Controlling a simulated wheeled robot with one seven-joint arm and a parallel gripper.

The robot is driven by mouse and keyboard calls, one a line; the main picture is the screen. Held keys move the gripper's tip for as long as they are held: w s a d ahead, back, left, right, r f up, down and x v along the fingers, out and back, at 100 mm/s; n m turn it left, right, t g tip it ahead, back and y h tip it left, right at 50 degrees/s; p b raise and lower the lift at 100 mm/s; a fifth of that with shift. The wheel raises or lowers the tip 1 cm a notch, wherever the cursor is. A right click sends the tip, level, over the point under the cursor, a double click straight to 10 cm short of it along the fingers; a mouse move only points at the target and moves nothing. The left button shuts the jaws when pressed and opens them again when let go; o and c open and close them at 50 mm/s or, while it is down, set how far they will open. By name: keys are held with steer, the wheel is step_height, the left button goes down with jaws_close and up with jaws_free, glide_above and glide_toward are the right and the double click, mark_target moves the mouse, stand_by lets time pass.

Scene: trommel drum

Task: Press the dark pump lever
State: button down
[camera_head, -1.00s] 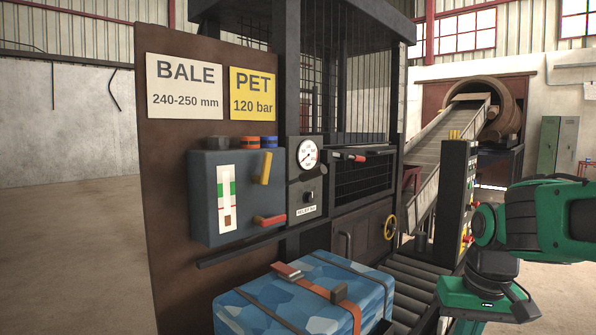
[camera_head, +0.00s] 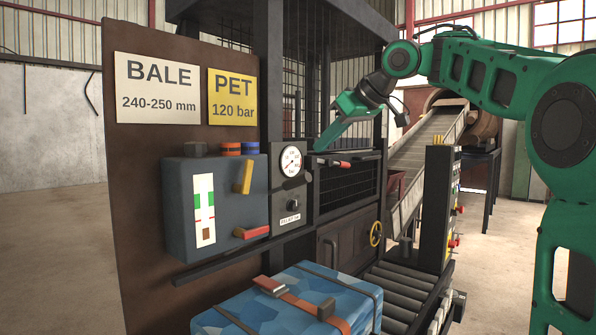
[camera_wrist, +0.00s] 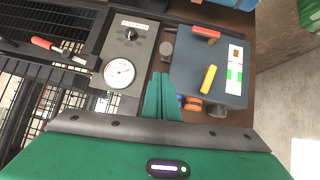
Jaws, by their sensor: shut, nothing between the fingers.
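My gripper (camera_head: 322,143) is green, shut and empty. It points down and left in front of the press cage, just above and right of the pressure gauge. In the wrist view the shut fingertips (camera_wrist: 162,77) show over the gap between the gauge panel and the grey control box. A dark, short, rounded piece (camera_head: 307,176) stands out beside the gauge panel and seems to be the pump lever. A grey-brown round end (camera_wrist: 166,48) beyond the fingertips looks like the same piece. The fingertips appear apart from it; the depth is unclear.
The grey box (camera_head: 180,215) carries a yellow lever (camera_head: 244,177) and a red lever (camera_head: 252,232). The gauge (camera_head: 291,160) is close by. A red-gripped handle (camera_head: 340,164) sits on the press front. A blue bale (camera_head: 300,300) lies below, beside the rollers (camera_head: 395,290).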

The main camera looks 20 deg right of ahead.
steer(key=a+r+n, duration=0.1)
steer(key=w+r, duration=0.1)
steer(key=r, duration=0.1)
steer(key=shift+a+n+y, duration=0.35)
steer(key=shift+n+y, duration=0.05)
steer(key=shift+a+f, duration=0.1)
steer(key=shift+a, duration=0.05)
glide_above(291, 181)
step_height(291, 181, down, 6)
steer(key=shift+f, duration=0.1)
steer(key=shift+s+d+f, duration=0.25)
steer(key=shift+d+f, duration=0.05)
steer(key=shift+f, duration=0.15)
steer(key=shift+s+d+f, duration=0.2)
steer(key=shift+d+f, duration=0.1)
steer(key=shift+f, duration=0.15)
steer(key=shift+s+d+f, duration=0.1)
steer(key=shift+d+f, duration=0.2)
steer(key=shift+f, duration=0.5)
